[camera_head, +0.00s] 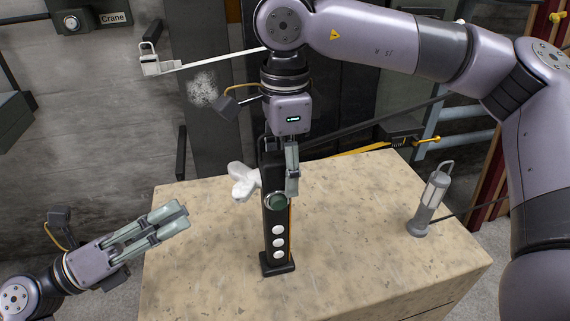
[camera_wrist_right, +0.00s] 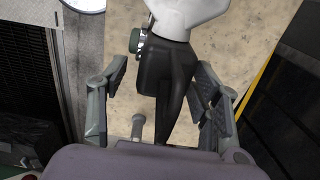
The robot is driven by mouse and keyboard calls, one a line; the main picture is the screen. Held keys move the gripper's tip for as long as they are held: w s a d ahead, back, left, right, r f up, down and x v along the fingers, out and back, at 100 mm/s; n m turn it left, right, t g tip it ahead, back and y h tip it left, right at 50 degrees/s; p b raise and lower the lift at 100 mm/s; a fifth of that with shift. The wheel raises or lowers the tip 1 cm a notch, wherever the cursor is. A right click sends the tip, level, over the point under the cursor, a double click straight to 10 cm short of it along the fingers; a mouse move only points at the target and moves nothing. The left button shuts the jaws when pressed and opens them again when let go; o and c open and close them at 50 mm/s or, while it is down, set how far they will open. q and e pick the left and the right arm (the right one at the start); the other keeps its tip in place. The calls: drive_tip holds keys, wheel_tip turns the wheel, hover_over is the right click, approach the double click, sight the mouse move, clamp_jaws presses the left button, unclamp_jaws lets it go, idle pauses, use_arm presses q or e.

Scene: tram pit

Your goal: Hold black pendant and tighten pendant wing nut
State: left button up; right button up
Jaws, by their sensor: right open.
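The black pendant (camera_head: 277,228) stands upright on the table, with white round buttons and a green round button on its front. The white wing nut (camera_head: 243,181) sticks out from its left side near the top. My right gripper (camera_head: 284,185) comes down from above, open, with its fingers on either side of the pendant's upper part. In the right wrist view the pendant (camera_wrist_right: 170,75) lies between the spread fingers, with room beside each; the wing nut (camera_wrist_right: 188,12) is at the top edge. My left gripper (camera_head: 182,220) is empty, left of the pendant; its finger gap is unclear.
The speckled table (camera_head: 350,255) is mostly bare around the pendant. A grey lantern (camera_head: 430,200) stands at the table's right, with a dark cable beside it. A wall with a Crane switch (camera_head: 72,22) is behind.

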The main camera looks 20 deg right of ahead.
drive_tip(key=shift+c, duration=0.3)
drive_tip(key=shift+c, duration=1.3)
drive_tip(key=shift+c, duration=0.4)
clamp_jaws()
idle(1.2)
